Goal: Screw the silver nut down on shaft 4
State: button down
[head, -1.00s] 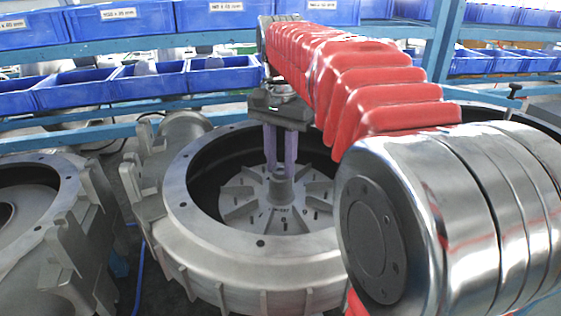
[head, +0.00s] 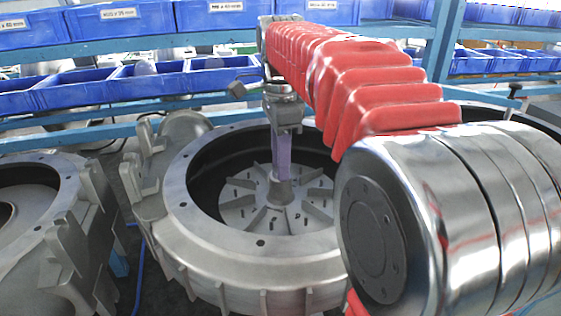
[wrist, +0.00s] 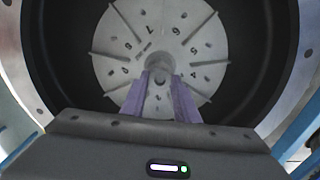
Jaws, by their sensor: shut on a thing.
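The blower housing (head: 190,200) is a grey ring with a finned disc (head: 240,209) inside it. A grey hub (head: 281,193) rises from the disc's middle. My gripper (head: 283,178) points down, with its purple fingers at the top of this hub. In the wrist view, the two fingers of my gripper (wrist: 160,78) stand on either side of the central shaft, shut on the silver nut. The nut is small and largely hidden between the fingertips. Numbers and fins show on the disc (wrist: 195,75) around it.
A second housing (head: 40,185) stands at the left, and part of another is behind my arm at the right. Blue bins (head: 100,85) line the shelf behind. The housing's wall surrounds my gripper, with open room above the disc.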

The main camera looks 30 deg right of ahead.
jog(key=m, duration=0.7)
dwell(0.3)
jog(key=c, duration=1.7)
grip_release()
jog(key=shift+o, duration=0.2)
jog(key=n, duration=0.5)
jog(key=shift+n, duration=0.4)
jog(key=n, duration=0.6)
jog(key=shift+n, duration=0.3)
jog(key=n, duration=1.2)
